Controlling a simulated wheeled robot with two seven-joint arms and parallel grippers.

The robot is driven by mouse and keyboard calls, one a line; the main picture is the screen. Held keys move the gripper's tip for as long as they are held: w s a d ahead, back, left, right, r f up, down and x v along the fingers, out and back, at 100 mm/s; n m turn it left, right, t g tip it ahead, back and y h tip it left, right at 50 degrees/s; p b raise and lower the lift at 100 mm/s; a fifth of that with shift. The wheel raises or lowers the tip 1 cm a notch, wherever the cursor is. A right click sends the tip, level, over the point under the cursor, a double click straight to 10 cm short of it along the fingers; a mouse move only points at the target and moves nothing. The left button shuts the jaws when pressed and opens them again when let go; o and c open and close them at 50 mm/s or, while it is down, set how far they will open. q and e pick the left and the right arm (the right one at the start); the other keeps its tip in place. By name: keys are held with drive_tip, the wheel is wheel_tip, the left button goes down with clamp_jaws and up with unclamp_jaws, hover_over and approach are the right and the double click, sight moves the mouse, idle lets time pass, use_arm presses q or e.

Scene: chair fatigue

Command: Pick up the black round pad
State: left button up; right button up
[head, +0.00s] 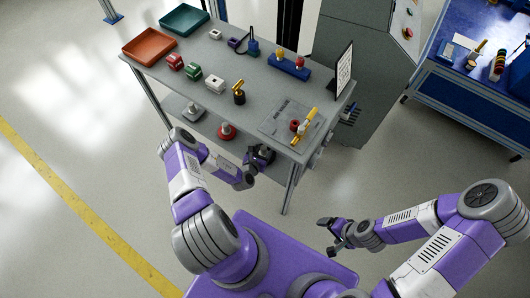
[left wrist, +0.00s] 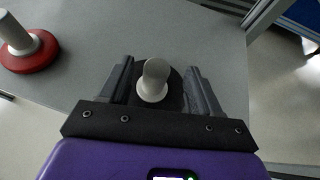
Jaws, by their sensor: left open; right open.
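The black round pad (left wrist: 174,97) with its light grey knob (left wrist: 154,78) stands on the lower shelf, near the shelf's edge in the left wrist view. In the head view it is largely hidden by my left gripper (head: 262,157). My left gripper, also in the left wrist view (left wrist: 160,85), is open, with one finger on each side of the knob. I see gaps between the fingers and the knob. My right gripper (head: 330,236) is open and empty, over the floor to the right of the table.
A red round pad (left wrist: 32,55) with a grey knob stands to the left on the same shelf, also in the head view (head: 226,133). A grey pad (head: 193,112) stands further left. The tabletop (head: 190,60) above holds trays, blocks and tools. A table leg (head: 291,188) is close by.

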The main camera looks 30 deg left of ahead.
sight(265, 147)
use_arm(q)
drive_tip(key=b+x, duration=0.1)
drive_tip(key=x, duration=0.1)
drive_tip(key=b+x, duration=0.1)
drive_tip(key=x, duration=0.2)
drive_tip(key=shift+s+a+f+b, duration=0.1)
drive_tip(key=shift+s+f+b, duration=0.15)
drive_tip(key=shift+f+b, duration=0.1)
drive_tip(key=shift+r, duration=0.1)
drive_tip(key=shift+c, duration=0.4)
drive_tip(key=shift+w, duration=0.1)
clamp_jaws()
